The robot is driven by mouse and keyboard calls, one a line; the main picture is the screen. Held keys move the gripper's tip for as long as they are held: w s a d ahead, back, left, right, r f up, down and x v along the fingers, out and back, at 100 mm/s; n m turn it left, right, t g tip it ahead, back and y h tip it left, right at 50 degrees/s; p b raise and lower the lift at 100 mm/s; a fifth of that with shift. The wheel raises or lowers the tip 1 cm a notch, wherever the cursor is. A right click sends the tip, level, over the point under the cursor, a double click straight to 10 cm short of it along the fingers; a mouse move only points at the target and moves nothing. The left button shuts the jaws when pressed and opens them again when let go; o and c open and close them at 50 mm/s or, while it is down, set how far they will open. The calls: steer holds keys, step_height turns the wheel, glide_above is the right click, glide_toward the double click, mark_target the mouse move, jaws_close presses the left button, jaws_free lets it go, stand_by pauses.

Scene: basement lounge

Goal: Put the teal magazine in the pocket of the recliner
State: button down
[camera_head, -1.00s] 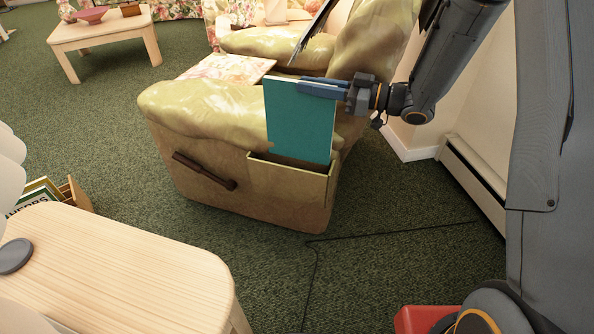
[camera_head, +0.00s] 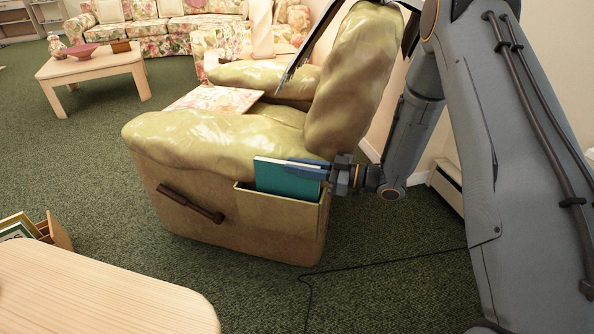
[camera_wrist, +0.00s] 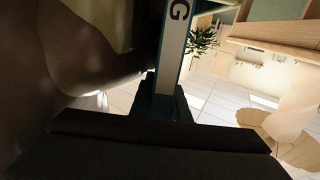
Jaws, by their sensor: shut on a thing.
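The teal magazine (camera_head: 285,182) stands upright in the side pocket (camera_head: 277,212) of the recliner (camera_head: 205,145), its lower part hidden behind the pocket's front wall. My gripper (camera_head: 306,168) is shut on the magazine near its top right corner, just above the pocket's rim. Whether the magazine touches the pocket's bottom is hidden.
A wooden lever (camera_head: 190,203) sticks out of the recliner's side, left of the pocket. A pale wooden table (camera_head: 100,290) fills the lower left. A cable (camera_head: 390,260) lies on the green carpet. A low table (camera_head: 90,66) and floral sofa (camera_head: 165,35) stand behind.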

steer(key=shift+f, duration=0.55)
steer(key=c, duration=2)
jaws_free()
steer(key=p+v, duration=0.1)
steer(key=v, duration=1.1)
